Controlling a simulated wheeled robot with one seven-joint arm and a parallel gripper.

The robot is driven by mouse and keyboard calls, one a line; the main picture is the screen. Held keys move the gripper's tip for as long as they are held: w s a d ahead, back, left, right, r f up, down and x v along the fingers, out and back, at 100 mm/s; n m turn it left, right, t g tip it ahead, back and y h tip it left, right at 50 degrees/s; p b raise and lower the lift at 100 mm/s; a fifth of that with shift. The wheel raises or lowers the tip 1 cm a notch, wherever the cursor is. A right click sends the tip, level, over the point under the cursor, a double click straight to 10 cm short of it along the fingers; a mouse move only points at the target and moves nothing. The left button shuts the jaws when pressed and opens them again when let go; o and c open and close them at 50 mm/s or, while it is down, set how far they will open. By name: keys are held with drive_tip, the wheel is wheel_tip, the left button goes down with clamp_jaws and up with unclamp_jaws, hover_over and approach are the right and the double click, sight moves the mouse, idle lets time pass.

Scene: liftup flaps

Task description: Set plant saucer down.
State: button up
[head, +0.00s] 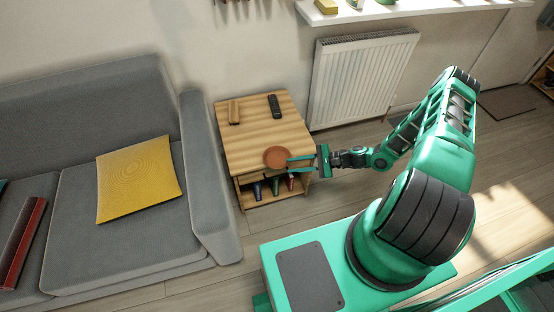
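The plant saucer (276,157) is a round, shallow, terracotta-coloured dish. It appears level at the front right part of the wooden side table's top (250,148). My gripper (289,164) reaches in from the right, at the saucer's right side. Its two green fingers show apart, with a gap between them. The upper fingertip is at the saucer's rim; the lower one is by the table's front edge. I cannot tell whether either finger touches the saucer, or whether the saucer rests fully on the wood.
A dark remote (274,106) and a brown wooden object (234,112) lie at the back of the tabletop. A grey sofa (207,190) is close left; a radiator (362,78) stands behind right.

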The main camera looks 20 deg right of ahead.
sight(278, 167)
drive_tip(key=shift+x, duration=2.75)
drive_tip(key=shift+s, duration=0.2)
drive_tip(key=shift+c, duration=0.4)
clamp_jaws()
